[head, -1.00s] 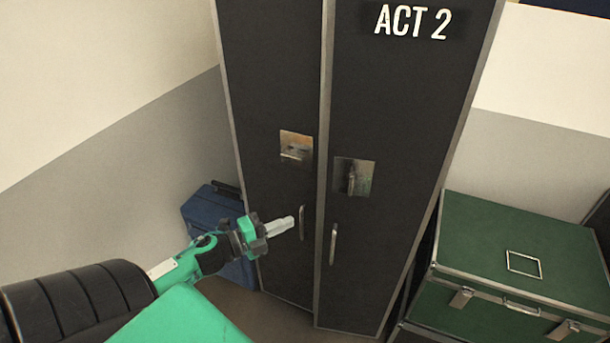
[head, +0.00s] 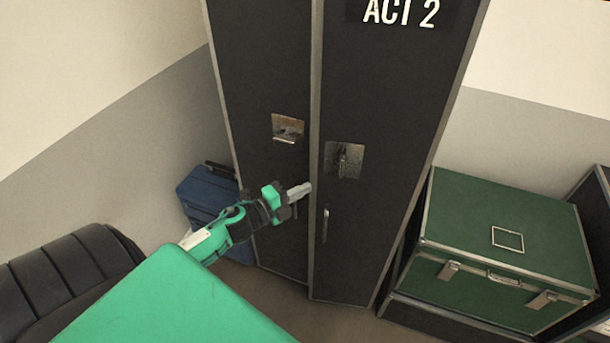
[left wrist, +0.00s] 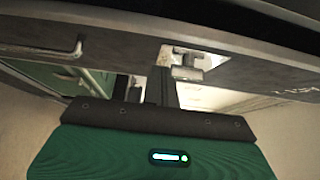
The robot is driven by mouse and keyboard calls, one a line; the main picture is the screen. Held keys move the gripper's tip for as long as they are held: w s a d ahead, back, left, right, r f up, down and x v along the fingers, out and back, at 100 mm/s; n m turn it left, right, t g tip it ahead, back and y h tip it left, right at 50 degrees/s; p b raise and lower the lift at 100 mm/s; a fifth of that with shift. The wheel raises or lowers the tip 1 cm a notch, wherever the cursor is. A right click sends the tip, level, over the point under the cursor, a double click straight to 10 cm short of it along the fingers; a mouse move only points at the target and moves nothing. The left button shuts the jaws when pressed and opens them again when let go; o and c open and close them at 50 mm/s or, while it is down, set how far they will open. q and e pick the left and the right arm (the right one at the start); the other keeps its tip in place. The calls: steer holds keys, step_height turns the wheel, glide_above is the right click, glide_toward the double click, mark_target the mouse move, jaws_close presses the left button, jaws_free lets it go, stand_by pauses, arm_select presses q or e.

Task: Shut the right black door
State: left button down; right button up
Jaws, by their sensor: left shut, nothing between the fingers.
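The right black door (head: 385,110), lettered "ACT 2", has a metal latch plate (head: 344,160) and an upright handle (head: 325,225). Its lower inner corner sits a little forward of the left black door (head: 260,70), so it looks slightly ajar. My left gripper (head: 303,188) is shut and empty, its tips at the seam between the doors, left of and below the right latch plate. It partly hides the left door's handle. In the left wrist view the shut fingers (left wrist: 161,86) reach toward a door panel beside a latch (left wrist: 188,66); contact cannot be told. My right gripper is not in view.
A green trunk (head: 505,205) with metal edges stands right of the wardrobe. A blue case (head: 205,195) stands on the left by the grey-and-cream wall. A narrow strip of floor shows in front of the doors.

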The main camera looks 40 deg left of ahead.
arm_select(q)
steer(key=shift+w+a+p, duration=0.25)
steer(key=shift+w, duration=0.4)
steer(key=shift+w+a+p, duration=0.2)
steer(key=shift+w+a, duration=0.1)
steer(key=shift+w, duration=0.4)
steer(key=shift+w+a+p, duration=0.25)
steer(key=shift+w, duration=0.4)
